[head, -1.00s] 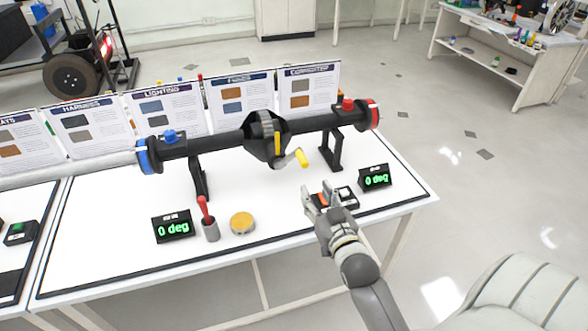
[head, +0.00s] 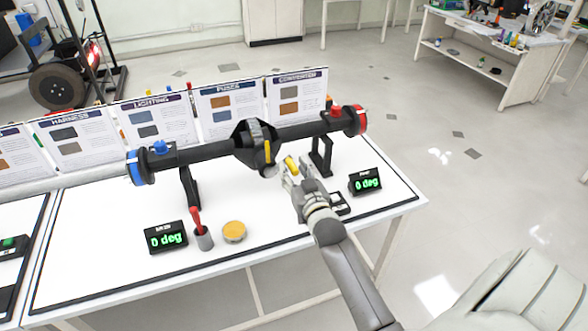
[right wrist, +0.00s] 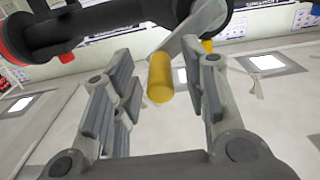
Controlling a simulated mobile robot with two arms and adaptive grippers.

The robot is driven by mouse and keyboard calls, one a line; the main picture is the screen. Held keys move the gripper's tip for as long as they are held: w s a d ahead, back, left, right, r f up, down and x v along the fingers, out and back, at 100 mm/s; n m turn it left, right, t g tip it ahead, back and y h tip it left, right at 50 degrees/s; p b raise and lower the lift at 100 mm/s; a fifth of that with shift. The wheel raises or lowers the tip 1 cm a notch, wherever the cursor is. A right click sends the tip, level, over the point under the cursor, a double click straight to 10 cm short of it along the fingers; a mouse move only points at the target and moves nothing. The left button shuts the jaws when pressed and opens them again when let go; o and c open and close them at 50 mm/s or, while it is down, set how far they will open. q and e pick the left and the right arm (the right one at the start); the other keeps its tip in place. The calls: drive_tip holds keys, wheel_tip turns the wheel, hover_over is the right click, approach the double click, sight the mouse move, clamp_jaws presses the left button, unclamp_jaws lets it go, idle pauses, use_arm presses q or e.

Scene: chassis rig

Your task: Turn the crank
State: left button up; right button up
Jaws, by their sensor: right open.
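The crank is a grey arm with a yellow handle (head: 291,164) on the front of the black axle housing (head: 249,147). My right gripper (head: 297,178) is open right at the handle. In the right wrist view the yellow handle (right wrist: 160,78) stands between the spread fingers of the right gripper (right wrist: 158,95), with a gap on each side. The crank's grey arm (right wrist: 195,28) runs up to the right behind it. My left gripper is not in view.
The axle tube (head: 215,145) rests on black stands above the white table (head: 110,230). Two displays, left (head: 166,237) and right (head: 365,182), read 0 deg.

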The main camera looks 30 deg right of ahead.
drive_tip(key=shift+w, duration=0.1)
drive_tip(key=shift+c, duration=0.5)
clamp_jaws()
drive_tip(key=shift+a+r+n, duration=0.1)
drive_tip(key=shift+r+n, duration=0.1)
drive_tip(key=shift+n, duration=0.2)
